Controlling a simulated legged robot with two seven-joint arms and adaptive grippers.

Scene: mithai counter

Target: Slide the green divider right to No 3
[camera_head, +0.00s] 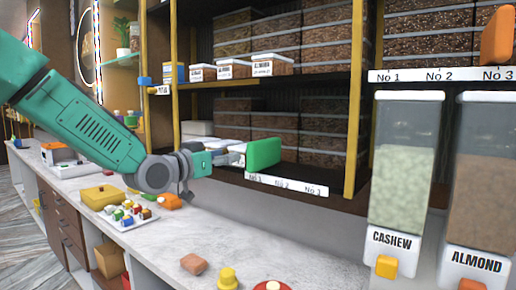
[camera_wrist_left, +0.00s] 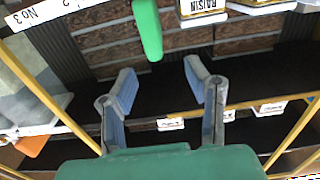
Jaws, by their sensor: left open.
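The green divider (camera_head: 263,154) stands upright at the front edge of the lower shelf, above the No 1 end of its white label strip (camera_head: 305,188). The No 3 mark is at the strip's right end. In the left wrist view the divider (camera_wrist_left: 148,28) is ahead of the fingertips, near the top middle. My left gripper (camera_head: 236,153) is just left of the divider in the head view. In the left wrist view (camera_wrist_left: 158,84) its two fingers are spread with nothing between them. Whether a finger touches the divider is unclear. My right gripper is not in view.
An orange divider (camera_head: 497,32) stands on the upper right strip, near its No 3. Cashew (camera_head: 403,160) and almond (camera_head: 481,190) dispensers hang at right. A yellow post (camera_head: 355,100) rises right of the lower strip. The counter (camera_head: 210,225) below holds a tray of sweets.

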